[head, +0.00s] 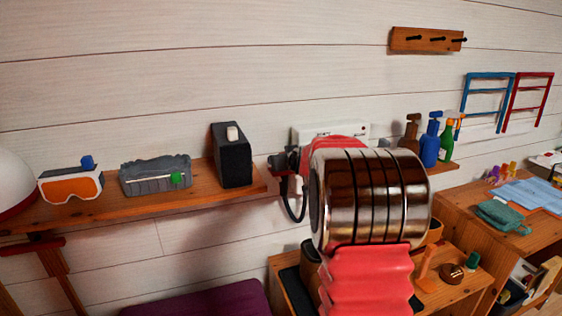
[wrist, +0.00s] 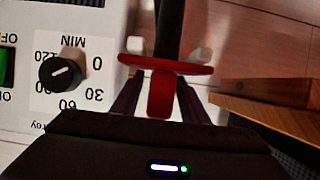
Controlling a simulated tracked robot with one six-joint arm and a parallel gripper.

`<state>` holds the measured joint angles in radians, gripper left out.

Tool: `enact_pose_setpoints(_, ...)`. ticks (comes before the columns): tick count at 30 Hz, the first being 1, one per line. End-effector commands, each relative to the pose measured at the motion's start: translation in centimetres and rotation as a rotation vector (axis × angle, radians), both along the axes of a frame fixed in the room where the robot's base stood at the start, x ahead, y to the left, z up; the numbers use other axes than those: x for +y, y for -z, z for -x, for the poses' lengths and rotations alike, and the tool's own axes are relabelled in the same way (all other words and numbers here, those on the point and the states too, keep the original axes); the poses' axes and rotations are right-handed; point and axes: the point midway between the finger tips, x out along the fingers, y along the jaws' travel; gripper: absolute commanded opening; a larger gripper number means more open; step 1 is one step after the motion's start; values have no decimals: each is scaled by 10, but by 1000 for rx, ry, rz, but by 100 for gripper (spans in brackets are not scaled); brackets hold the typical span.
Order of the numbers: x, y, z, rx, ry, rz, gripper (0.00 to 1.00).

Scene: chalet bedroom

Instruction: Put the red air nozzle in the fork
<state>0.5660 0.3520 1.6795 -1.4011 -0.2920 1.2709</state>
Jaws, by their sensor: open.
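The red air nozzle (wrist: 160,90) shows in the wrist view as a wide red flange with a red tab below it. A black shaft or hose rises from the flange. My gripper (wrist: 158,88) is open, with one dark finger on each side of the red tab. Two pale stubs, seemingly the fork (wrist: 201,56), show on either side of the black shaft, just behind the flange. Whether the flange touches them I cannot tell. In the head view my gripper (head: 284,165) is small and dark at the wall, left of my arm, and the nozzle cannot be made out.
A white unit (wrist: 105,85) with a dial and green switch is close on the left of my gripper. A wooden shelf edge (wrist: 265,102) lies to the right. In the head view, a black box (head: 232,158) stands on the left shelf (head: 215,193), and a black hose (head: 291,207) hangs below my gripper.

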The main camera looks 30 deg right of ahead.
Motion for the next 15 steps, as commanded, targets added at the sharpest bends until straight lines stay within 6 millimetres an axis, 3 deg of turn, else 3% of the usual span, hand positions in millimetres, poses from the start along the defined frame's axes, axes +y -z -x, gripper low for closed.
enact_pose_setpoints(15,13,-23,53,-1,0,0,40)
